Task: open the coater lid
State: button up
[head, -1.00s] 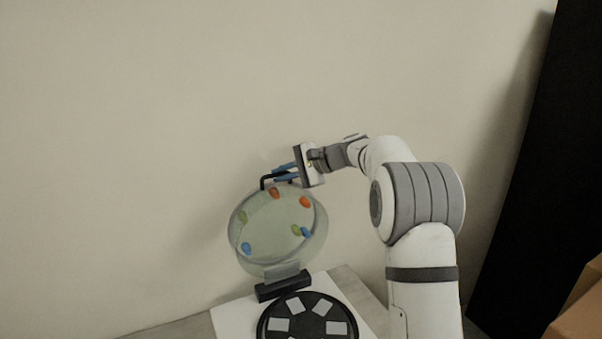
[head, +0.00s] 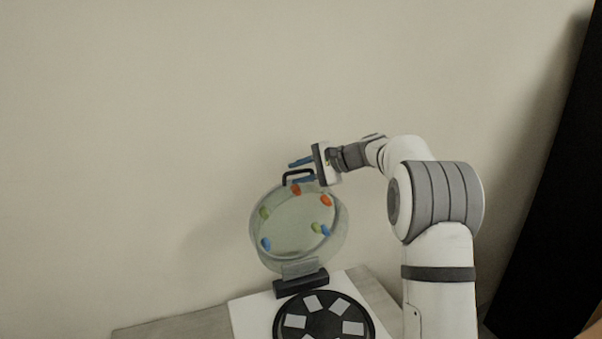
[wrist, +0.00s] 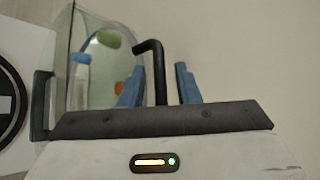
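The coater lid (head: 297,225) is a round clear cover, raised to near upright on a dark hinge block (head: 301,284) behind the black round plate (head: 320,318). Its black bar handle (head: 298,171) is at the top. In the wrist view the handle (wrist: 158,75) stands between my two blue fingers, with a gap at least on the right side. My gripper (head: 294,172) is open at the handle and also shows in the wrist view (wrist: 160,72). Whether the left finger touches the handle is unclear.
Several coloured knobs sit around the lid. The black plate carries several pale squares and rests on a white base (head: 250,314) on a grey table (head: 180,322). A plain wall is behind. A tall black panel (head: 550,190) stands at the right.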

jog(key=shift+d+f, duration=0.1)
jog(key=shift+d, duration=0.1)
jog(key=shift+d, duration=0.15)
jog(key=b+v, duration=0.2)
jog(key=v, duration=0.5)
jog(key=shift+s+r, duration=0.1)
jog(key=shift+r, duration=0.15)
jog(key=s+d+f+n+h, duration=0.1)
jog(key=s+f+n+h, duration=0.2)
jog(key=s, duration=1)
jog(key=s+d+f+n+g+h, duration=0.1)
jog(key=s+f+h, duration=0.4)
jog(key=s, duration=0.9)
jog(key=s+d+f+n+h, duration=0.2)
jog(key=s+f+n+h, duration=0.2)
jog(key=s, duration=1)
notch_tip(320, 180, down, 3)
jog(key=shift+d+r+n, duration=0.15)
jog(key=shift+d+n, duration=0.25)
jog(key=shift+n, duration=0.3)
jog(key=shift+s, duration=0.1)
